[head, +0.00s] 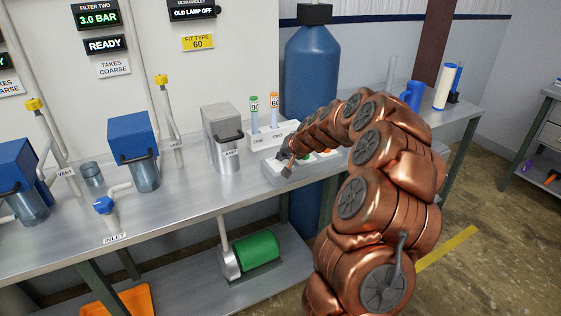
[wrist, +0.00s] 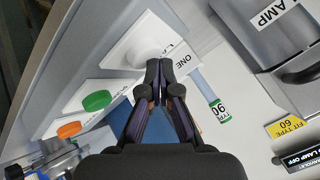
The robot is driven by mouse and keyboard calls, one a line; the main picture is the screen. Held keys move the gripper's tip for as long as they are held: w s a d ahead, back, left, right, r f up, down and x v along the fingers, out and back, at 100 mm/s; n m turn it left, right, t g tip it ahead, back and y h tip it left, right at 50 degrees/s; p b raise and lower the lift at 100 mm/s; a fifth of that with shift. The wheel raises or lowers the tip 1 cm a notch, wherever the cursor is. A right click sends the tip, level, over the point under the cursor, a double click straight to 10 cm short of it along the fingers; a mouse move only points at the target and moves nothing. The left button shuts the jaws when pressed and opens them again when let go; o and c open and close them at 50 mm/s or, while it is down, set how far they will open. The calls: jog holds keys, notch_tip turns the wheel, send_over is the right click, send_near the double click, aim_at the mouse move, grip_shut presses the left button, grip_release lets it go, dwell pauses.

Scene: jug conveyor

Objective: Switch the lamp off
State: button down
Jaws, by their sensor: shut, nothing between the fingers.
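My gripper (head: 286,172) is shut and empty, pointing down over the white switch box at the bench's front edge. In the wrist view, the closed fingertips (wrist: 158,68) appear beside a white plate with a round white knob (wrist: 147,54). Its label is partly hidden by the fingers and begins "LA". I cannot tell whether the fingertips touch it. The grey lamp housing (head: 222,130), labelled LAMP, stands left of my gripper. The ultraviolet display (head: 194,12) reads "OLD LAMP OFF".
A green button (wrist: 97,100) and an orange button (wrist: 68,130) sit on neighbouring plates. A rack marked ONE and TWO (head: 268,141) holds two capped tubes behind my gripper. A tall blue tank (head: 312,70) stands behind the bench.

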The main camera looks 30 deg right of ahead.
aim_at(282, 162)
jog(key=shift+r+p, duration=1.05)
jog(key=shift+r, duration=2.05)
jog(key=s+a+r+n+g+y, duration=0.1)
jog(key=s+a+n+g, duration=0.1)
jog(key=s+a, duration=0.5)
jog(key=s+a+r+n+g+y, duration=0.15)
jog(key=s+a, duration=0.25)
jog(key=a, duration=0.6)
jog(key=s+a+n+g, duration=0.2)
jog(key=s+a+n, duration=0.1)
jog(key=s+a, duration=0.4)
jog(key=s+a+f+g+h, duration=0.1)
jog(key=s, duration=0.8)
jog(key=s+a+f+n+g, duration=0.1)
jog(key=s+a+g, duration=0.1)
jog(key=s, duration=0.8)
jog(key=s+a+f+n+g+h, duration=0.1)
jog(key=s+g, duration=0.1)
jog(key=s, duration=0.8)
jog(key=shift+s+a+f+h, duration=0.15)
jog(key=shift+a+f+h, duration=0.05)
jog(key=shift+f+h, duration=0.2)
